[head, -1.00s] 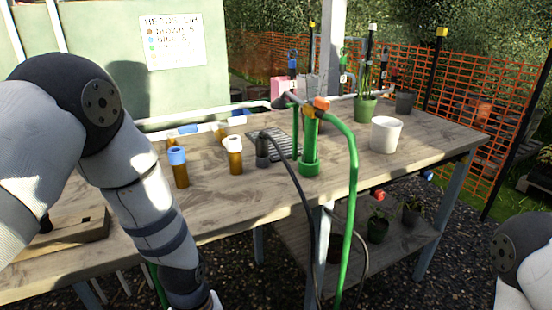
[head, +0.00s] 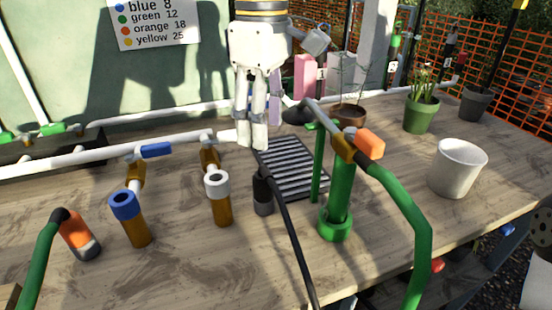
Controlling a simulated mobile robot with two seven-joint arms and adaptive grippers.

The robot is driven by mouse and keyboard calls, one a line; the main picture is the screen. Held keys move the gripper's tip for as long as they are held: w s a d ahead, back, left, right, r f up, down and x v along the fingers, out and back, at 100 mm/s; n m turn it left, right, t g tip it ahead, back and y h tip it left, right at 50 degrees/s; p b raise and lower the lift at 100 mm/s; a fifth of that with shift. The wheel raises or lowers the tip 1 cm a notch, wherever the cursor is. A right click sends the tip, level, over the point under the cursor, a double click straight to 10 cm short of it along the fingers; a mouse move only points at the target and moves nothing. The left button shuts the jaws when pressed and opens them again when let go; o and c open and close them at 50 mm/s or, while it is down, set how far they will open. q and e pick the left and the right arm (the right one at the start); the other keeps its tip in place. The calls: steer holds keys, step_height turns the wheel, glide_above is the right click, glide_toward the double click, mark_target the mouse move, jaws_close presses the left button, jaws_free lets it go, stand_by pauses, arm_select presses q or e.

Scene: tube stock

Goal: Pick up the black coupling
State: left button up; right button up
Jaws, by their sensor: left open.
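The black coupling (head: 262,187) stands on the wooden table in the middle of the head view. It has a dark upper part and a grey lower end, and a black hose runs from it towards the front edge. My left gripper (head: 252,143) hangs with its fingers pointing down, above the coupling in the picture and apart from it. It is open, with nothing seen between its fingers. My right gripper is out of view.
A brown stub with a white collar (head: 218,195) and one with a blue collar (head: 127,215) stand left of the coupling. A grey grate (head: 300,165) lies behind it. A green standpipe (head: 340,195) stands right, a white pot (head: 457,167) farther right.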

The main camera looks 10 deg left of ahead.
mark_target(264, 183)
arm_select(q)
steer(key=f, duration=0.1)
steer(key=s+f, duration=0.1)
steer(key=f, duration=0.1)
steer(key=shift+s+f, duration=0.3)
steer(key=shift+s, duration=0.05)
step_height(264, 183, down, 7)
steer(key=shift+w, duration=0.1)
steer(key=shift+f, duration=0.35)
steer(key=shift+w, duration=0.1)
steer(key=c, duration=1.3)
